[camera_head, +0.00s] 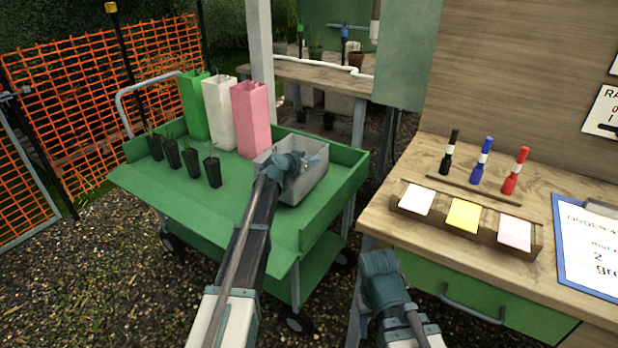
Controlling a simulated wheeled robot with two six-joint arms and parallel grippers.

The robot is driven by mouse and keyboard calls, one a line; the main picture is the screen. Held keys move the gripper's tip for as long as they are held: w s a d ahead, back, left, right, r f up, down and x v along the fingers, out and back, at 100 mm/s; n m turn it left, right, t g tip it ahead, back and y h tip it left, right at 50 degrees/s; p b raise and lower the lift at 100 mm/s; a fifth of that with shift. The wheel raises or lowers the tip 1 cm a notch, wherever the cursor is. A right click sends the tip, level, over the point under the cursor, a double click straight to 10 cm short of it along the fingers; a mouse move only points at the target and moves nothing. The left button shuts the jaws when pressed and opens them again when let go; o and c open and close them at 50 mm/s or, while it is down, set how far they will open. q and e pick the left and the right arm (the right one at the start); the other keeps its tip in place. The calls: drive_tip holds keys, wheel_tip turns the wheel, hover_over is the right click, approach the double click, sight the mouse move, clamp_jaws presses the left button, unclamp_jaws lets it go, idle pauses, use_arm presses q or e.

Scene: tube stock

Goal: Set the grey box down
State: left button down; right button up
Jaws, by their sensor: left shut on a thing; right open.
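The grey box (308,178) is an open-topped bin at the right end of the green cart (150,196). My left gripper (290,165) is at the box's near left rim and shut on it. The gripper hides part of that rim and the near side. The box looks level and low over the cart's top; I cannot tell whether its underside touches the surface. My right gripper (383,285) is open and empty, low in front of the wooden bench, apart from the box.
Green, white and pink tall tubes (250,118) stand behind the box on the cart. Several small black pots (189,162) with seedlings stand at left. The cart's front middle is bare. The wooden bench (400,232) at right holds markers, coloured cards and a clipboard.

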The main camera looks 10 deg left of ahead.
sight(311, 169)
use_arm(q)
wheel_tip(311, 169, down, 4)
drive_tip(key=b, duration=0.3)
drive_tip(key=shift+b, duration=0.4)
drive_tip(key=shift+r, duration=0.1)
drive_tip(key=c, duration=0.9)
unclamp_jaws()
drive_tip(key=shift+o, duration=0.2)
